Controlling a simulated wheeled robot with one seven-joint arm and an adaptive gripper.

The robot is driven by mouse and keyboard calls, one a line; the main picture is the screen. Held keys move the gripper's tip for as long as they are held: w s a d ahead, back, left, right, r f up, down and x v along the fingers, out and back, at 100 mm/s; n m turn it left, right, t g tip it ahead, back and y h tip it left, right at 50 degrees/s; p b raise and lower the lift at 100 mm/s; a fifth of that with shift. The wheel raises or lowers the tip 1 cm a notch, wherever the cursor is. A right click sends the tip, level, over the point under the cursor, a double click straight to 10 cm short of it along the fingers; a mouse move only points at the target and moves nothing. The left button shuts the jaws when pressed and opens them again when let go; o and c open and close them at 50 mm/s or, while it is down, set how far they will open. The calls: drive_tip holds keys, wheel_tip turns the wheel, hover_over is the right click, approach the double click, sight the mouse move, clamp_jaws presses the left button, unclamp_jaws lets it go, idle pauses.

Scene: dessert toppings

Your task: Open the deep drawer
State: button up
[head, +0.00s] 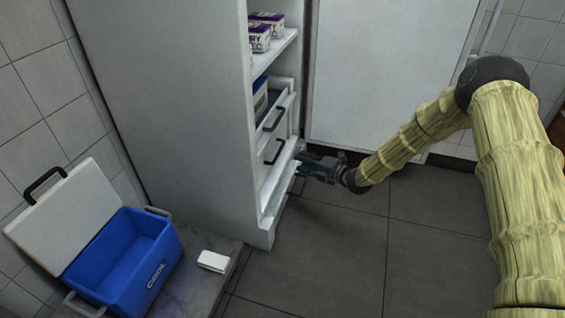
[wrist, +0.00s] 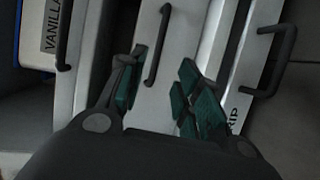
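A tall white cabinet (head: 190,90) stands open-fronted, with stacked drawers low inside it. Dark bar handles show on the drawers: an upper one (head: 274,119) and a lower one (head: 273,152). My gripper (head: 302,165) is in front of the lowest drawer area. In the wrist view, my gripper (wrist: 160,95) is open, its green pads apart with a pale drawer front between and beyond them. One bar handle (wrist: 157,46) lies ahead of the gap, apart from the pads. Another handle (wrist: 276,62) is at the right, beside partly hidden lettering. I cannot tell which drawer is the deep one.
A VANILLA label (wrist: 50,32) shows at the left of the wrist view. Purple-and-white cartons (head: 262,38) stand on the shelf (head: 278,50). A blue cooler (head: 125,260) with its lid open and a small white block (head: 213,261) are at left. The tiled floor (head: 335,245) in front is clear.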

drive_tip(key=b+x, duration=0.5)
drive_tip(key=x, duration=0.6)
drive_tip(key=shift+w, duration=0.15)
drive_tip(key=shift+d, duration=0.1)
drive_tip(key=shift+c, duration=0.2)
clamp_jaws()
